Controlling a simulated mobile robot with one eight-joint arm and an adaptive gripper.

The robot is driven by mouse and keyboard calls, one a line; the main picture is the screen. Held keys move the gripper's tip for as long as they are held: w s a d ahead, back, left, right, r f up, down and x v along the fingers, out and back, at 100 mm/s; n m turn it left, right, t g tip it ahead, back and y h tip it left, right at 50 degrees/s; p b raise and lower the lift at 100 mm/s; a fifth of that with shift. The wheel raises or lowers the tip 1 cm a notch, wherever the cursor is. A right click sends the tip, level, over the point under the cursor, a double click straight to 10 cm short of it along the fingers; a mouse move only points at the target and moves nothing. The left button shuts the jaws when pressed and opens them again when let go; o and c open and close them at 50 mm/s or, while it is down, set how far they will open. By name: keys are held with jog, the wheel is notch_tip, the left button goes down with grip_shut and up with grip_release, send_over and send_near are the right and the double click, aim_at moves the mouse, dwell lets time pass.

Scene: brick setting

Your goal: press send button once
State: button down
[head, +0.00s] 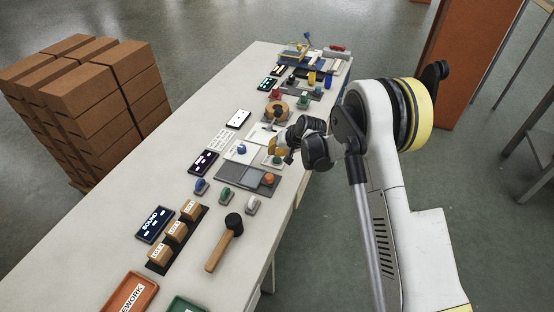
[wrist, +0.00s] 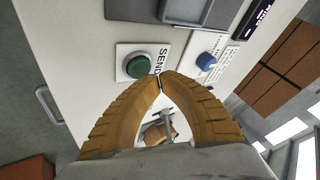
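The send button is a green round push button (wrist: 138,66) on a white plate with the word SEND beside it. In the head view a green button (head: 277,161) shows just below my gripper's fingers. My gripper (wrist: 162,79) has yellow-brown ridged fingers, and their tips meet with nothing between them. In the wrist view the tips are beside the SEND lettering, right of and slightly below the green cap. In the head view my gripper (head: 277,146) is over the table's right side; I cannot tell its exact height over the plate.
A blue knob (wrist: 206,61) on a white plate is to the right in the wrist view. A grey tray (head: 233,172) lies nearby. The long white table (head: 125,227) also holds a mallet (head: 224,243), labelled blocks (head: 176,232) and displays. Brown boxes (head: 105,95) are stacked left.

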aim_at(275, 158)
jog(key=shift+f, duration=0.15)
dwell(0.4)
jog(key=shift+f+b, duration=0.3)
jog(key=shift+b, duration=0.2)
jog(key=shift+f+b, duration=0.45)
jog(key=shift+f, duration=0.05)
dwell(0.4)
jog(key=shift+r, duration=0.1)
jog(key=shift+r+p, duration=0.4)
jog(key=shift+r, duration=0.45)
jog(key=shift+r+p, duration=1.2)
jog(key=shift+r, duration=1.35)
